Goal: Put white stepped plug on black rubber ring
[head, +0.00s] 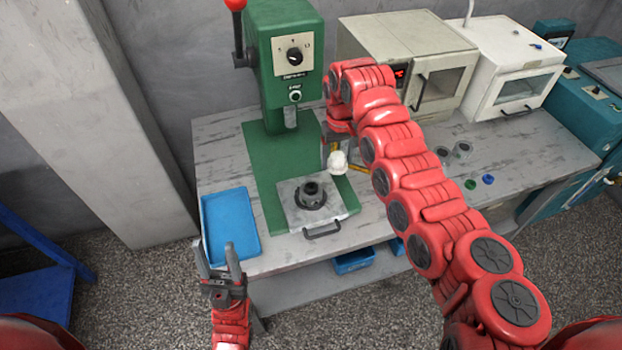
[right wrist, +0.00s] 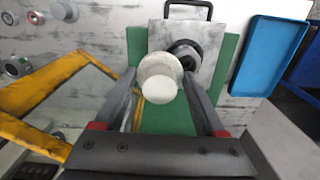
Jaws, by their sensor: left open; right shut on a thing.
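The white stepped plug (head: 337,162) is held in my right gripper (head: 335,150), above and to the right of the press plate. In the right wrist view the plug (right wrist: 158,80) sits between the two fingers, its wide round step toward the plate and a narrower rounded end toward the camera. A dark round part with a black ring around its base (head: 311,196) stands on the grey metal plate (head: 336,211); the plug partly covers it in the right wrist view (right wrist: 185,52). The plug is apart from it. My left gripper (head: 216,258) is open and empty by the blue tray.
A green press (head: 285,60) rises behind the plate, its ram (head: 290,117) above. A blue tray (head: 230,225) lies left. Yellow-edged frame parts (right wrist: 30,90) show near my right gripper. Small rings and grey cylinders (head: 461,149) lie right, before two ovens (head: 410,50).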

